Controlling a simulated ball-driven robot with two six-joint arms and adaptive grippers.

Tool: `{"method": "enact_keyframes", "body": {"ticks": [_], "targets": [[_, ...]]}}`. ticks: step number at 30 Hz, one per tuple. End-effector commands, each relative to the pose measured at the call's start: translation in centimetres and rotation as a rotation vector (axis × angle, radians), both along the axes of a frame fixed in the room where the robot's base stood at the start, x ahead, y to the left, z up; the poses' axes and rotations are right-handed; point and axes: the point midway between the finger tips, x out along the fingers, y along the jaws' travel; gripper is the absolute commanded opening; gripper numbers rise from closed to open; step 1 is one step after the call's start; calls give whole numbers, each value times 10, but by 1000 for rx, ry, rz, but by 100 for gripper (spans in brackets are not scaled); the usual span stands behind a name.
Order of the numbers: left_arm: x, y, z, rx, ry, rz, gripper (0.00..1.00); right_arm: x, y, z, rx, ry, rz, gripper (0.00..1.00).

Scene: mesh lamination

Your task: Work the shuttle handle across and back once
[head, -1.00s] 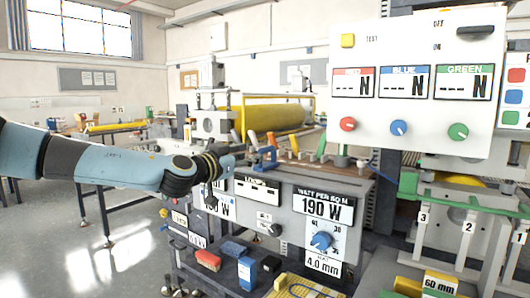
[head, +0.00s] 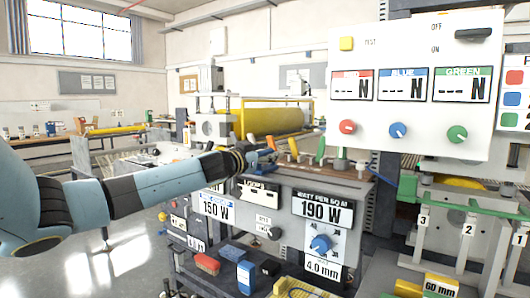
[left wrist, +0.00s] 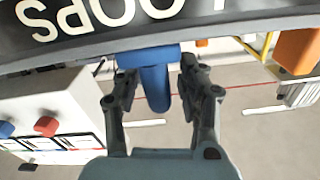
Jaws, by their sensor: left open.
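A blue handle (left wrist: 156,88) hangs from a blue block under a dark plate lettered "LOOPS" (left wrist: 110,20) in the left wrist view; I take it for the shuttle handle. My left gripper (left wrist: 152,85) is open, its two fingers on either side of the handle, with a gap visible at the left finger. I cannot tell whether the right finger touches it. In the head view my left gripper (head: 262,156) is at the bench top above the console and largely covers the handle. My right gripper is not in view.
A white control box (head: 415,90) fills the upper right. A yellow roll (head: 270,121) lies behind.

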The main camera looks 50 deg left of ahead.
Motion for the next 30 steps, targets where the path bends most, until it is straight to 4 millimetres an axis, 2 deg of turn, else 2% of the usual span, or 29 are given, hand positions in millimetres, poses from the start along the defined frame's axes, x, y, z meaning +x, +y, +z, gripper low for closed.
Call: {"method": "enact_keyframes", "body": {"ticks": [4, 5, 12, 14, 26, 30], "targets": [[0, 0, 0, 1, 0, 0, 40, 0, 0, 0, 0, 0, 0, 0], [0, 0, 0, 1, 0, 0, 38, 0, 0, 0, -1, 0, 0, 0], [0, 0, 0, 1, 0, 0, 6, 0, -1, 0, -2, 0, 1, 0], [0, 0, 0, 1, 0, 0, 0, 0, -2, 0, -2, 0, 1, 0], [0, -1, 0, 0, 0, 0, 0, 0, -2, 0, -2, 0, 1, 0], [2, -11, 1, -3, -2, -2, 0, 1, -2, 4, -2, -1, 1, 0]]}}
